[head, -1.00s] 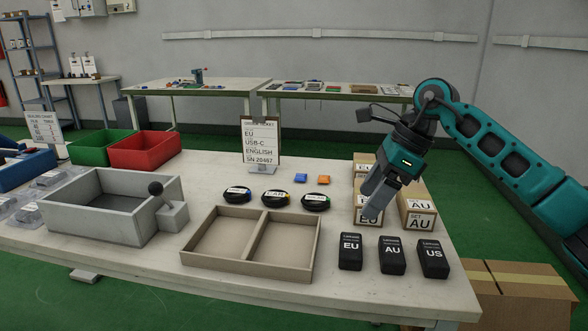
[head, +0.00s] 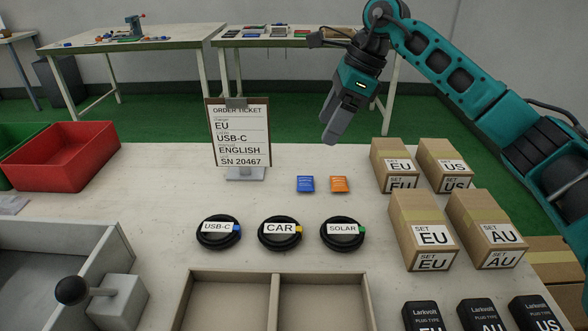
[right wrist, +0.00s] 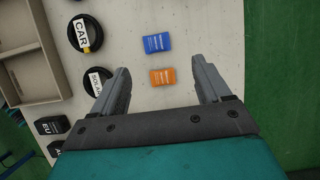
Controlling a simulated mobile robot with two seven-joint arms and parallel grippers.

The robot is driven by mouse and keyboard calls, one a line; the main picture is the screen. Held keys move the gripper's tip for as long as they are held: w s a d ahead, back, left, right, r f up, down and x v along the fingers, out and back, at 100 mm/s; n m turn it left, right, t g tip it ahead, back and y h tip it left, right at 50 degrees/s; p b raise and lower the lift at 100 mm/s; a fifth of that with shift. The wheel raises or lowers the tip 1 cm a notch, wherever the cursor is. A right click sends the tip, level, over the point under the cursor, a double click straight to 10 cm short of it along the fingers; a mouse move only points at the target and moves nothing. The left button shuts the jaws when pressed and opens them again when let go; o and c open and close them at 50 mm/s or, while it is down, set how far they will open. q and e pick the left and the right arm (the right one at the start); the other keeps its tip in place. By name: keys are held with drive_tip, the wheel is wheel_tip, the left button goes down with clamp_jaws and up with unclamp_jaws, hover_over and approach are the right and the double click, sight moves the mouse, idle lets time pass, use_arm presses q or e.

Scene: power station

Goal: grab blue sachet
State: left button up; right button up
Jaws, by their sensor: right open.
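The blue sachet (head: 305,184) lies flat on the table, just right of the order ticket stand, with an orange sachet (head: 339,184) close on its right. In the right wrist view the blue sachet (right wrist: 157,43) lies beyond the fingertips, and the orange sachet (right wrist: 162,76) shows between the finger lines. My right gripper (head: 332,140) is open and empty, above the table's far part, behind and above the sachets in the head view. Both its fingers (right wrist: 161,80) show apart in the right wrist view. My left gripper is not in view.
The order ticket (head: 240,135) stands left of the sachets. Coiled cables (head: 279,233) lie in front, before a divided tray (head: 272,275). Several cartons (head: 422,230) stand to the right, with black plug boxes (head: 482,315) near the front. A red bin (head: 62,158) is at left.

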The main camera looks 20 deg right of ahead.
drive_tip(key=b, duration=0.2)
approach(300, 180)
drive_tip(key=shift+w+a+f, duration=0.1)
drive_tip(key=shift+w+f, duration=0.15)
drive_tip(key=shift+f, duration=0.25)
drive_tip(key=shift+w+a+f, duration=0.1)
drive_tip(key=shift+w+f, duration=0.1)
drive_tip(key=shift+f, duration=0.3)
drive_tip(key=shift+s+a+b+x, duration=0.15)
drive_tip(key=shift+b+x, duration=0.2)
drive_tip(key=shift+x, duration=1.15)
drive_tip(key=shift+s+a+b+x, duration=0.1)
drive_tip(key=shift+b+x, duration=0.2)
drive_tip(key=shift+x, duration=1.25)
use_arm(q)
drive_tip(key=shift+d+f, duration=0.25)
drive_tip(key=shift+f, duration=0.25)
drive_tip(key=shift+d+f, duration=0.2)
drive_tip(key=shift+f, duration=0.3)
use_arm(e)
drive_tip(key=shift+d+r, duration=0.1)
drive_tip(key=shift+c, duration=0.2)
drive_tip(key=c, duration=1.1)
